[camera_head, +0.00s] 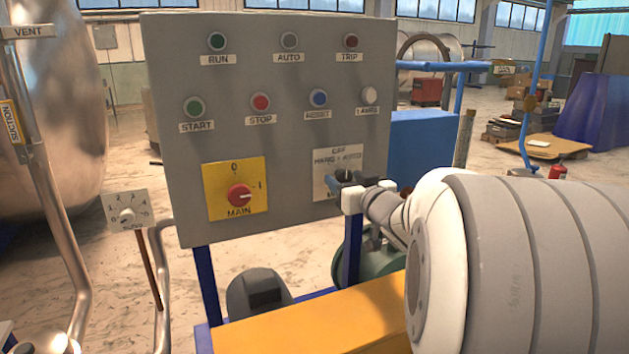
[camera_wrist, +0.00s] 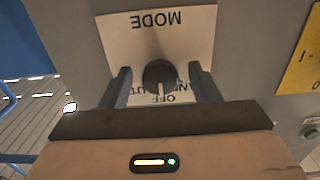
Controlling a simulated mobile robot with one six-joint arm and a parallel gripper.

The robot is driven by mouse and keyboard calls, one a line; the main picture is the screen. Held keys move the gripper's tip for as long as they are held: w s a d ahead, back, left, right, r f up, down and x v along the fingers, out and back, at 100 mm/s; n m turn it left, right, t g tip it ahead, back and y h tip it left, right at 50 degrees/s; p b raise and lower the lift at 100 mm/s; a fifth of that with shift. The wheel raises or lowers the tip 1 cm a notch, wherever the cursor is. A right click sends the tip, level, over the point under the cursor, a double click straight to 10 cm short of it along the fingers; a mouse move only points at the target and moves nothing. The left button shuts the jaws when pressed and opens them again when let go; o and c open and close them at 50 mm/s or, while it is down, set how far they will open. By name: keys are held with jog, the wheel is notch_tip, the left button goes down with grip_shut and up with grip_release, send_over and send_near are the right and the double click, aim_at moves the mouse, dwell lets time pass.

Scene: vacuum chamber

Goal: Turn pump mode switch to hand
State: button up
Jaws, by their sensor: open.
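The pump mode switch is a dark round knob (camera_wrist: 159,75) on a pale plate marked MODE (camera_wrist: 190,45), seen upside down in the wrist view. The knob's white pointer line is toward the word OFF. My gripper (camera_wrist: 160,72) is open, with one finger on each side of the knob and a visible gap on both sides. In the head view the plate (camera_head: 325,164) is at the lower right of the grey panel, with OFF above HAND and AUTO. My gripper (camera_head: 340,180) covers its lower part there and hides most of the knob.
The grey panel (camera_head: 280,110) also carries a red MAIN switch (camera_head: 240,195) on a yellow plate, push buttons and lamps. An orange-yellow beam (camera_head: 320,325) lies below. A steel tank (camera_head: 50,100) stands at left.

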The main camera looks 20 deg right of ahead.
jog(key=shift+c, duration=0.4)
jog(key=c, duration=0.9)
jog(key=shift+o, duration=0.2)
jog(key=shift+a, duration=0.2)
jog(key=shift+d, duration=0.2)
jog(key=shift+c, duration=0.3)
jog(key=n+b, duration=0.3)
jog(key=n, duration=0.1)
jog(key=shift+f+b, duration=0.2)
jog(key=shift+b, duration=0.15)
jog(key=n+b, duration=0.3)
jog(key=n, duration=0.1)
jog(key=shift+r+n, duration=0.15)
jog(key=shift+n, duration=0.25)
jog(key=shift+d, duration=0.1)
